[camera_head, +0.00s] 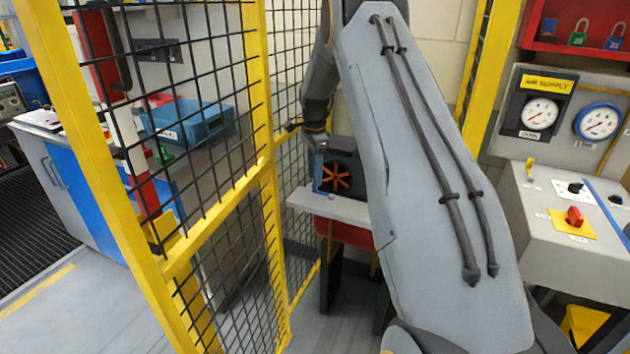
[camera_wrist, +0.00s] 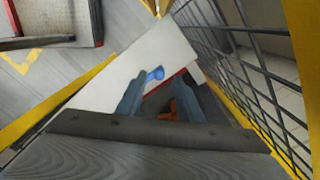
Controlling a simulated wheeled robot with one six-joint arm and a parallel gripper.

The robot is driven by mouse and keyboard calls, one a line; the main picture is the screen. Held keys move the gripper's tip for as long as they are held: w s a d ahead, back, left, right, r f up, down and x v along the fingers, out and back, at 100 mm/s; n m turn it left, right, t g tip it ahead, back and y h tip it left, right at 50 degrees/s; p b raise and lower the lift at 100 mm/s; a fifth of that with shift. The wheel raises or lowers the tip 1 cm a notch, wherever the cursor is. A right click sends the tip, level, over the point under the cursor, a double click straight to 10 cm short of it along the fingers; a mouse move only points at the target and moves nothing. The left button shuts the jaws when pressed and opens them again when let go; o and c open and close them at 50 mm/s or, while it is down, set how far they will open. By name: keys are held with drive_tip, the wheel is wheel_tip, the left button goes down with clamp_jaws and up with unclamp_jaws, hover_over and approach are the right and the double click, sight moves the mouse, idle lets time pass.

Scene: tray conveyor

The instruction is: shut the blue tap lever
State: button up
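The blue tap lever (camera_wrist: 155,74) shows in the wrist view as a small bright blue piece with a rounded end, over a pale shelf. My gripper (camera_wrist: 161,76) is open, with its two blue-grey fingers apart. The lever appears between the fingertips in that view; I cannot tell its depth or whether a finger touches it. In the head view my gripper (camera_head: 319,172) points down beside a dark box with an orange star-shaped wheel (camera_head: 336,177). The lever cannot be told apart from the blue fingers there.
The pale shelf (camera_head: 345,209) lies under the box. A yellow-framed mesh fence (camera_head: 265,170) stands close on the left of my gripper. A gauge panel and a grey control box (camera_head: 565,240) with a red knob stand at the right. My arm hides much of the middle.

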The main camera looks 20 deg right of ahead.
drive_tip(key=shift+r+b, duration=0.6)
drive_tip(key=shift+r, duration=2.05)
